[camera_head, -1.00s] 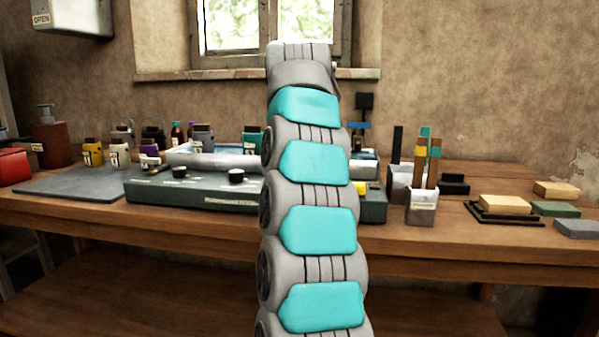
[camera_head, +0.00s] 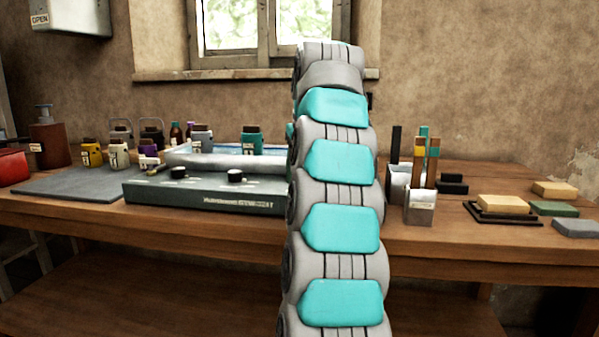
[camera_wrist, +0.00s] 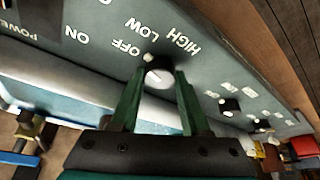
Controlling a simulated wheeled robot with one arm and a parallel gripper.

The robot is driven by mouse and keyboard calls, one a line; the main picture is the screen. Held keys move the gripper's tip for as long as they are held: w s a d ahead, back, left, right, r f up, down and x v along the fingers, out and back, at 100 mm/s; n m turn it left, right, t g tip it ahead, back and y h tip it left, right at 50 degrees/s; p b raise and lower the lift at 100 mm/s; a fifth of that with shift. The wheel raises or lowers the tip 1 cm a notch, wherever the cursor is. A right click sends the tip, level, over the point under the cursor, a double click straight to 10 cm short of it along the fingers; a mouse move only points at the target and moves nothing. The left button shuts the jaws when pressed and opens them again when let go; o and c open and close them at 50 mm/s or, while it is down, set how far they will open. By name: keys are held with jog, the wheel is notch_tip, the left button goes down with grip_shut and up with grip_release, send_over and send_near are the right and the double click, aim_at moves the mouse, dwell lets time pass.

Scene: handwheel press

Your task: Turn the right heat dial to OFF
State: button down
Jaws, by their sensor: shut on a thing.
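In the wrist view, the right heat dial (camera_wrist: 158,74) is a dark round knob with a pale face on the grey-green control panel (camera_wrist: 95,15). OFF, LOW and HIGH are printed around its upper side. A white mark at its rim points up and left, toward the side with OFF; I cannot tell whether it lines up exactly. My gripper (camera_wrist: 156,90) has its two green fingers on either side of the dial, shut on it. In the head view, my arm hides the gripper and this dial; the left part of the panel (camera_head: 205,192) shows.
Two smaller knobs (camera_wrist: 229,106) sit further right on the panel in the wrist view. A blue-lined tray (camera_head: 215,160) lies behind the panel. Several bottles (camera_head: 118,153) stand at left. A tool holder (camera_head: 420,207) and blocks (camera_head: 503,203) are at right.

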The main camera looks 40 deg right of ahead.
jog(key=shift+c, duration=1.9)
grip_release()
jog(key=shift+r, duration=0.1)
